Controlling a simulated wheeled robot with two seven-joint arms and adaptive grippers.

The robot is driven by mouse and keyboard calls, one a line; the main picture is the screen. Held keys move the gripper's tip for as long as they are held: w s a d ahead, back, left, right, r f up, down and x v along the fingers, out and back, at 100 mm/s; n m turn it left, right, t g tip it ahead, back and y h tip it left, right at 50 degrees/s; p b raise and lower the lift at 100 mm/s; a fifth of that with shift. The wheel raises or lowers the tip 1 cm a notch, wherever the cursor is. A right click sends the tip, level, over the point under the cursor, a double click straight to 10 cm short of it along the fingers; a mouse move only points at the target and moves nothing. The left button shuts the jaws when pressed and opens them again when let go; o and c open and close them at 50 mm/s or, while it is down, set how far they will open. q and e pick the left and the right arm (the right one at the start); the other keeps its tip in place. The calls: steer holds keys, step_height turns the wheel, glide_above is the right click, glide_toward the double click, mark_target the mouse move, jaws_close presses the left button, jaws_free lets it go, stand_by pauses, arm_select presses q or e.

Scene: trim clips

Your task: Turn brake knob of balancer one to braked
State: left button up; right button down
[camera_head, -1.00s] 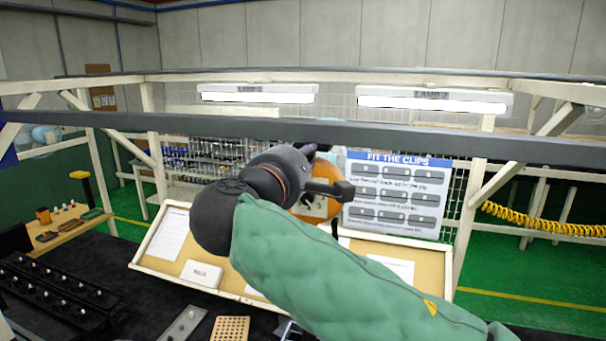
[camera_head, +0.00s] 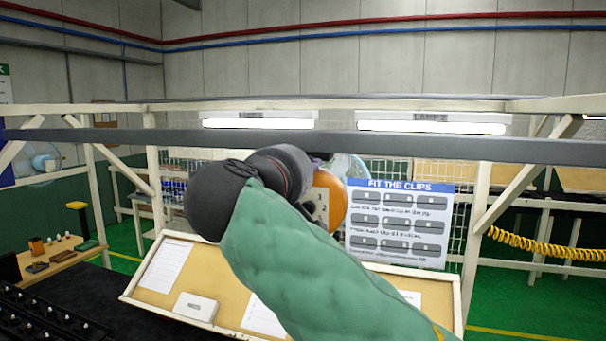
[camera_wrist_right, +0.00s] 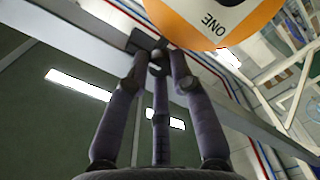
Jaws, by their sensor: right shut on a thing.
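Balancer one is an orange round body (camera_head: 339,202) behind my right wrist in the head view, with a pale numbered label on its face. In the right wrist view its orange rim (camera_wrist_right: 178,28) and a white label reading ONE show at the top. My right gripper (camera_wrist_right: 160,68) has its fingers closed together on a small dark knob (camera_wrist_right: 143,41) beside the balancer. The fingertips cover part of the knob, and its setting cannot be read. In the head view my own wrist and green sleeve hide the fingers and knob. My left gripper is not in view.
A grey beam (camera_head: 420,145) crosses in front, near my right wrist. Below stands a sloped tan board (camera_head: 150,287) with papers and a white box (camera_head: 195,307). A FIT THE CLIPS sign (camera_head: 398,224) hangs behind at right. A black rack (camera_head: 40,322) is at lower left.

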steer(key=shift+f+m, duration=0.1)
steer(key=shift+m, duration=0.4)
steer(key=c, duration=1.1)
jaws_free()
steer(key=v, duration=1.2)
steer(key=shift+w, duration=0.1)
